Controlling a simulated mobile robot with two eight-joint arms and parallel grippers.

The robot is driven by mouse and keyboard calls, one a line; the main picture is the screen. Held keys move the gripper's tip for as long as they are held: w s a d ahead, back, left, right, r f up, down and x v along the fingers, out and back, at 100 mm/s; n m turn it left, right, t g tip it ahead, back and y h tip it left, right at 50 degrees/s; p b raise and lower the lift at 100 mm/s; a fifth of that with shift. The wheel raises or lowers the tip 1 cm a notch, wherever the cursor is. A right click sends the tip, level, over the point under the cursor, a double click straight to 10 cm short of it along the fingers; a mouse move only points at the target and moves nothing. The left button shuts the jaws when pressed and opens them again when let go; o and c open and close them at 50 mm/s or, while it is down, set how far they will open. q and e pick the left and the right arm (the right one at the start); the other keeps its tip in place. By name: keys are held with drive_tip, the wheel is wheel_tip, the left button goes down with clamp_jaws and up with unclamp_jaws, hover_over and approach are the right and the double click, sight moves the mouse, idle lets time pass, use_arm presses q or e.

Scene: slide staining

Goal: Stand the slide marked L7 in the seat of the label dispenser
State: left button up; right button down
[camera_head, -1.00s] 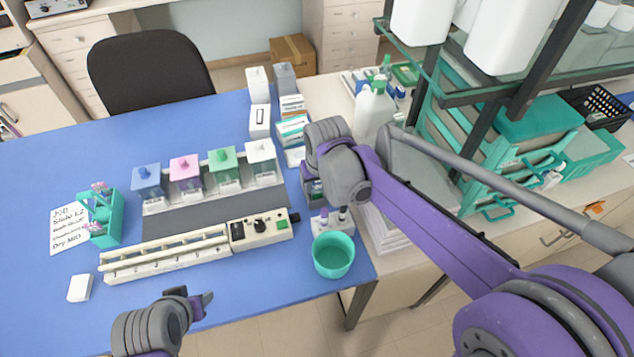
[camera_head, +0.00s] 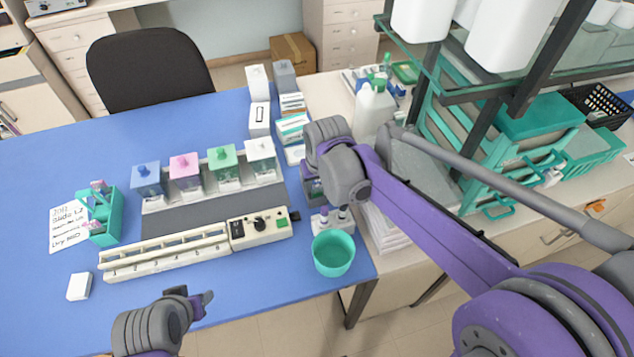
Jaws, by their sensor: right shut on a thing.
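My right gripper (camera_head: 314,188) points down at the right edge of the blue table, behind its own grey wrist. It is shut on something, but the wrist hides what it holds. No L7 marking is readable on any slide. I cannot tell for sure which object is the label dispenser; a white box with a dark slot-like outline (camera_head: 259,120) stands at the back right of the table. My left gripper (camera_head: 192,298) is low at the front edge, away from the objects; its jaw opening is unclear.
A teal rack (camera_head: 105,225) stands left by a handwritten card (camera_head: 65,222). Several lidded staining jars (camera_head: 186,172) stand behind a cream tray with controls (camera_head: 262,230). A teal cup (camera_head: 333,253) and small white stand (camera_head: 340,222) are close in front of my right gripper.

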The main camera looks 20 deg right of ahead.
drive_tip(key=shift+c, duration=2.1)
unclamp_jaws()
drive_tip(key=v, duration=1)
drive_tip(key=shift+r+p, duration=0.35)
drive_tip(key=shift+s, duration=0.1)
